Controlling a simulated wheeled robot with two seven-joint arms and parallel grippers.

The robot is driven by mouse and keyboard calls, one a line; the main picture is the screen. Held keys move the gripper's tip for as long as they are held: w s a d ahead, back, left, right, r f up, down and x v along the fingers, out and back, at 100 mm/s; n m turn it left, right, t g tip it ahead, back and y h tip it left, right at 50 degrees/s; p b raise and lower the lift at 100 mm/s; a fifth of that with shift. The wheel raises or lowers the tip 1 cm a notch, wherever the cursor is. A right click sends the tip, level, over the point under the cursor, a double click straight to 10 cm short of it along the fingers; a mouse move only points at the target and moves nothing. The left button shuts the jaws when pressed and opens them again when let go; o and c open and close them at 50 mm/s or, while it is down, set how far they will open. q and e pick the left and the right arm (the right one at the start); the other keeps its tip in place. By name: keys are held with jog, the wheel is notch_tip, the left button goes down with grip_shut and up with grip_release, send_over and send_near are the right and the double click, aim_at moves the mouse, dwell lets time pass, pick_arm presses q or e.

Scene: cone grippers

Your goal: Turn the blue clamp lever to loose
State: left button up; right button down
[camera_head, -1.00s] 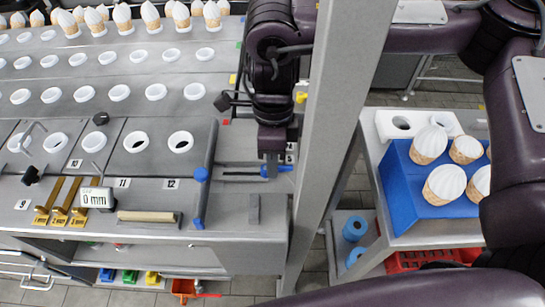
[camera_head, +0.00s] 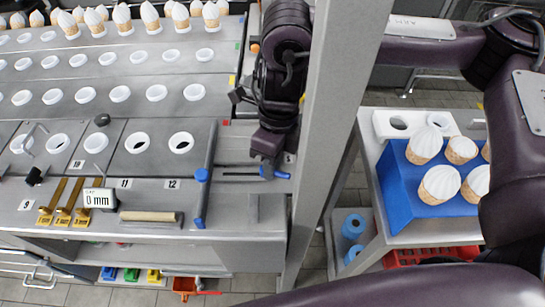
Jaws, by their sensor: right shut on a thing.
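The blue clamp lever (camera_head: 280,174) is a small blue piece at the right end of a dark slot in the grey bench, just left of the metal post. My right gripper (camera_head: 267,163) reaches down from above with its fingers at the lever. It is shut on the lever, and the fingers hide part of it. The exact angle of the lever is hard to tell. My left gripper is not in view.
A grey upright post (camera_head: 330,140) stands close to the right of my right gripper. A dark bar with blue ends (camera_head: 201,175) lies to the left. A blue stand (camera_head: 425,185) with several cones is at the right. A small display (camera_head: 98,198) reads 0 mm.

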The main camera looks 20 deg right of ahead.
jog(key=m, duration=0.2)
jog(key=m+p, duration=0.1)
jog(key=m, duration=0.2)
jog(key=shift+s+a+r+m+t+y, duration=0.1)
jog(key=shift+s+a+m+t+y, duration=0.2)
jog(key=shift+t, duration=0.1)
jog(key=m, duration=0.2)
jog(key=m+p, duration=0.1)
jog(key=m+t+p, duration=0.1)
jog(key=m, duration=0.1)
jog(key=shift+a+m, duration=0.25)
jog(key=shift+m, duration=0.05)
jog(key=c, duration=1.5)
grip_release()
jog(key=shift+o, duration=0.2)
jog(key=r+p, duration=0.2)
jog(key=d+r+p, duration=0.1)
jog(key=r+p, duration=0.4)
jog(key=shift+s+d+r+p, duration=0.15)
jog(key=shift+d+r+p, duration=0.1)
jog(key=shift+r+p, duration=0.1)
jog(key=shift+f, duration=0.1)
